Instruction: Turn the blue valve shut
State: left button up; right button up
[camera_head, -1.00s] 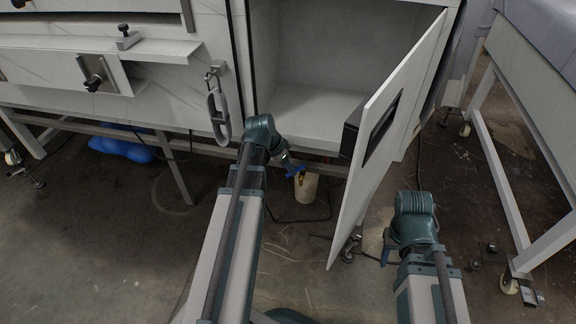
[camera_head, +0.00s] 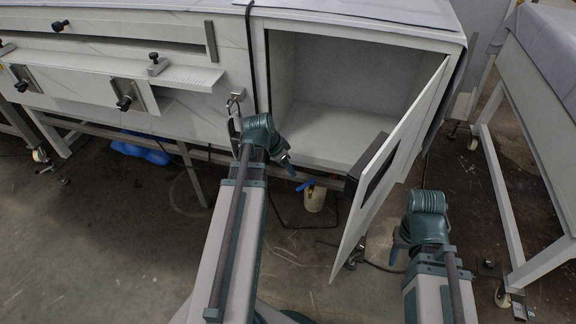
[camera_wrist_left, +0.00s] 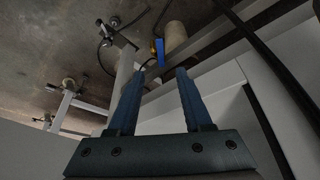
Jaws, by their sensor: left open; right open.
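The blue valve handle (camera_head: 305,185) sits low under the cabinet, beside a pale cylinder (camera_head: 315,199). In the left wrist view the blue handle (camera_wrist_left: 160,52) stands just beyond the fingertips, roughly between them, with the pale cylinder (camera_wrist_left: 175,36) behind. My left gripper (camera_head: 288,168) is open and empty, above and slightly left of the handle in the head view. Its two fingers (camera_wrist_left: 158,75) show apart in the wrist view and appear not to touch the handle. My right gripper (camera_head: 396,252) is at the right, far from the valve, its fingers mostly hidden by the wrist.
A cabinet (camera_head: 345,60) stands open, its door (camera_head: 400,150) swung out between my two arms. A frame rail (camera_head: 220,158) runs beneath the cabinets near my left wrist. A blue object (camera_head: 140,147) lies on the floor at left. Another table (camera_head: 535,100) stands at right.

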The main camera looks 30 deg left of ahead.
aim_at(306, 185)
pick_arm(q)
jog(key=shift+c, duration=0.3)
jog(key=shift+d+f, duration=0.15)
jog(key=shift+d, duration=0.05)
jog(key=shift+c, duration=1.1)
jog(key=d+f+m, duration=0.1)
jog(key=m, duration=0.1)
jog(key=d+f+m+g+y+b, duration=0.1)
jog(key=d+m, duration=0.1)
jog(key=d+f+m+b, duration=0.1)
jog(key=d+m, duration=0.1)
jog(key=m, duration=0.1)
jog(key=shift+w+d+g+y, duration=0.2)
jog(key=shift+w+g+y, duration=0.1)
jog(key=shift+w+y, duration=0.1)
grip_shut()
jog(key=d+m+y+b, duration=0.2)
jog(key=d+m+y, duration=0.2)
jog(key=d+m, duration=0.5)
jog(key=w+a+f+m+b, duration=0.2)
jog(key=w+a+f+b, duration=0.1)
jog(key=a+f+b, duration=0.6)
jog(key=shift+w+a+f+g, duration=0.15)
jog(key=shift+w+f+g, duration=0.15)
jog(key=shift+w+f, duration=0.15)
